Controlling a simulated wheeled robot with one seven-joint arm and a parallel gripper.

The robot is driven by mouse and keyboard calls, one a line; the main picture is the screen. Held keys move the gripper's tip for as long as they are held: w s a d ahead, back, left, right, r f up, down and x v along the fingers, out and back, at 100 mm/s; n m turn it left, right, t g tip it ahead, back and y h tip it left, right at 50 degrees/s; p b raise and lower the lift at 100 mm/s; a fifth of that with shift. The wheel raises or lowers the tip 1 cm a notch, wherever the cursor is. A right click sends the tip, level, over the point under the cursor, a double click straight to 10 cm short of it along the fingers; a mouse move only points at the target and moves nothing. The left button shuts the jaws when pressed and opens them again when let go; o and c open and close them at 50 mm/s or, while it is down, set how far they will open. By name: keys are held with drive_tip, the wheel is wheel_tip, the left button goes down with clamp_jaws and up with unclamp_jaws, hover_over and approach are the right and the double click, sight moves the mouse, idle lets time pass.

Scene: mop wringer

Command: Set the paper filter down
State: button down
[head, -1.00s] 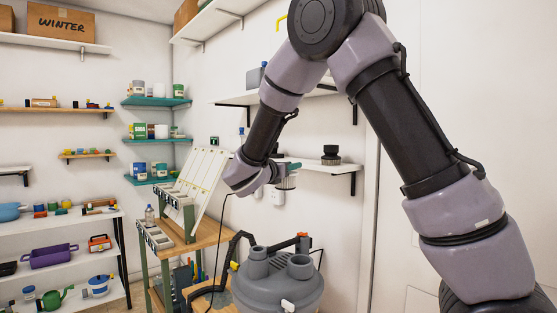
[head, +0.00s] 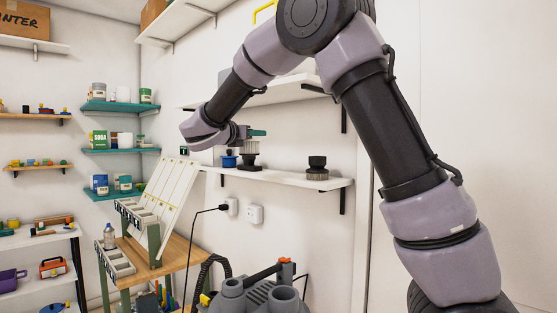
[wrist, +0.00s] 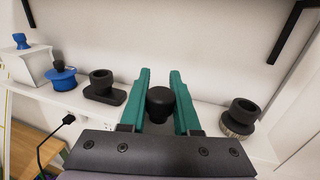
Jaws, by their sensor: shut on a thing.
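My gripper (head: 258,133) has teal fingers and is shut on the paper filter (head: 251,147), a pale cylinder hanging under the fingers in the head view. In the wrist view, a black knob (wrist: 160,101) sits between the fingers and hides what is below it. The filter appears above the white wall shelf (head: 285,179), in front of a black nozzle (head: 249,165). I cannot tell whether it touches the shelf.
On the shelf, a blue part (wrist: 62,80) and the black nozzle (wrist: 103,87) stand left of my gripper. A round brush (wrist: 239,118) stands right. Shelf room shows between nozzle and brush. A grey vacuum (head: 262,297) stands below.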

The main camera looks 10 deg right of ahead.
drive_tip(key=w+d, duration=0.3)
drive_tip(key=d, duration=0.1)
drive_tip(key=w+d, duration=0.3)
drive_tip(key=d, duration=0.1)
drive_tip(key=w+d, duration=0.2)
drive_tip(key=d, duration=0.2)
drive_tip(key=shift+w, duration=0.4)
drive_tip(key=shift+f, duration=0.65)
wheel_tip(320, 180, down, 5)
drive_tip(key=shift+f, duration=0.1)
drive_tip(key=shift+d+f, duration=0.1)
drive_tip(key=shift+f, duration=0.15)
drive_tip(key=shift+f, duration=0.1)
drive_tip(key=c, duration=0.6)
unclamp_jaws()
drive_tip(key=shift+c, duration=0.2)
